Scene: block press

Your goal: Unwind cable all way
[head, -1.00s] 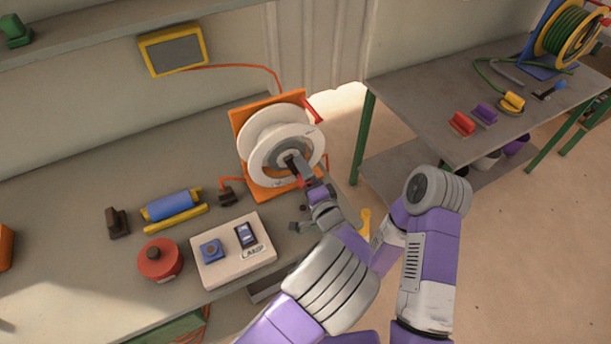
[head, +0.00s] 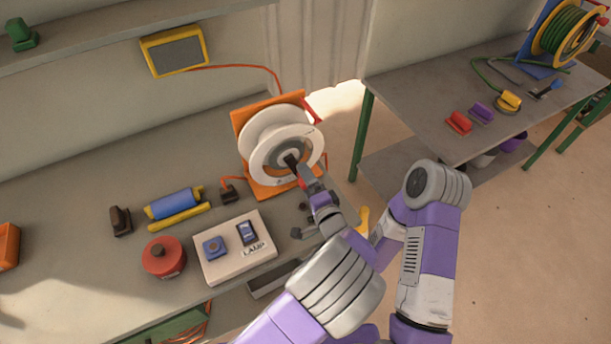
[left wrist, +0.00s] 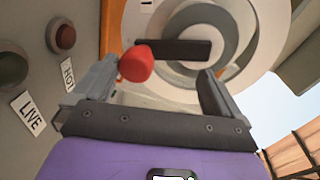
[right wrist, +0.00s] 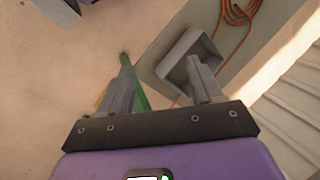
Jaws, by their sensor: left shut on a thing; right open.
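The cable reel (head: 265,138) stands upright in an orange frame (head: 240,118) at the bench's right end. It has white flanges and a grey hub; little or no cable shows on its drum. A short orange cable runs from the frame's foot to a dark plug (head: 228,191). My left gripper (head: 303,179) is at the reel's crank, shut on the red knob (left wrist: 135,63). The dark crank bar (left wrist: 185,49) lies beyond the knob.
A LAMP switch box (head: 235,248), red round container (head: 163,257) and blue roller (head: 173,203) stand left on the bench. A yellow-framed screen (head: 174,51) has a red lead. Orange cable (right wrist: 235,14) lies loose below. A second table (head: 440,75) holds a green-cable reel (head: 565,35).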

